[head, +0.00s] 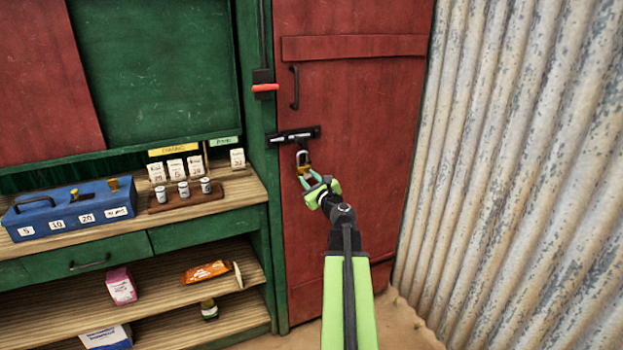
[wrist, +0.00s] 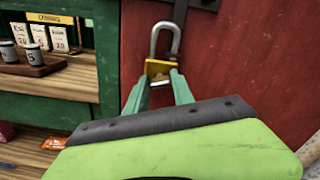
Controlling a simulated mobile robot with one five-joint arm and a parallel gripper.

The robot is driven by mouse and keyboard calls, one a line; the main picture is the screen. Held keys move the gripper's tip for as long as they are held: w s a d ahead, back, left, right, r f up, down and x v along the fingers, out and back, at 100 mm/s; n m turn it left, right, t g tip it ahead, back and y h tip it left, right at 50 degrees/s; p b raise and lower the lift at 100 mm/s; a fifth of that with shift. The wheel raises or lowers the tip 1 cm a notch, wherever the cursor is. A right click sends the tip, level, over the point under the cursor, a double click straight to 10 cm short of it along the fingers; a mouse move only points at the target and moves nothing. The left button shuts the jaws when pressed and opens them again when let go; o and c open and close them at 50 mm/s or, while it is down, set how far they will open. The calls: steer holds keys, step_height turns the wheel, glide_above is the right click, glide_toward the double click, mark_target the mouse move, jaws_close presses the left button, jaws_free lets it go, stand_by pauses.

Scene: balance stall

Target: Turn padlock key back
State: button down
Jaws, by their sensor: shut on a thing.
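The brass padlock (head: 302,160) hangs at the black hasp (head: 293,135) on the red door, just above my gripper. In the wrist view the padlock (wrist: 160,68) has a grey shackle (wrist: 165,35) standing up from its body. My gripper (head: 309,180) is at the padlock's underside, its two green fingers pointing up at it. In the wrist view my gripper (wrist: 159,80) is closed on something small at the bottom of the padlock. The key itself is hidden between the fingers or too small to tell.
A blue cash box (head: 70,208) and a wooden rack with small tins (head: 184,188) stand on the counter to the left. A corrugated metal wall (head: 520,150) closes off the right.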

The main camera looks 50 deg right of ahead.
steer(key=n, duration=0.7)
steer(key=shift+d, duration=0.2)
steer(key=n, duration=0.6)
steer(key=shift+n, duration=0.3)
steer(key=c, duration=1.1)
jaws_free()
